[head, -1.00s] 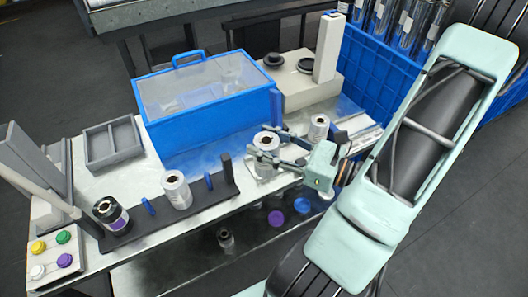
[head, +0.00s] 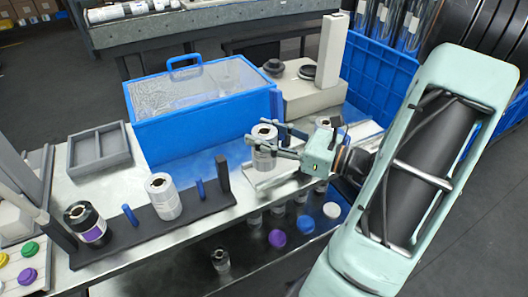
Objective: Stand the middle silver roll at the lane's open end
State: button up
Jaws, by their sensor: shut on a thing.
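My gripper (head: 283,141) is shut on a silver roll (head: 264,155), gripping it from the right. The roll is upright, with its dark core opening on top. It is over the left end of a low metal lane (head: 264,181) on the bench; whether its base touches the metal is unclear. Another silver roll (head: 164,199) stands in the black rack (head: 190,216), between two blue pegs. A dark roll with a purple-marked label (head: 87,226) stands at the rack's left end. Part of my gripper and wrist hides the lane's right side.
A blue box with a clear lid (head: 205,110) stands behind the lane. The rack's tall end post (head: 222,173) is left of the held roll. A grey machine with a column (head: 330,50) stands behind. A grey tray (head: 99,150) is at left.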

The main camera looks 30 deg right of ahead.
jog(key=w+f, duration=0.1)
jog(key=w+d+f, duration=0.1)
jog(key=shift+f+b, duration=0.4)
jog(key=f, duration=0.1)
jog(key=f+b, duration=0.1)
jog(key=f, duration=0.1)
jog(key=shift+w+d+f+b, duration=0.15)
jog(key=shift+w+f+b, duration=0.15)
jog(key=shift+b, duration=0.1)
jog(key=o, duration=1.5)
jog(key=shift+f, duration=0.1)
jog(key=shift+c, duration=0.2)
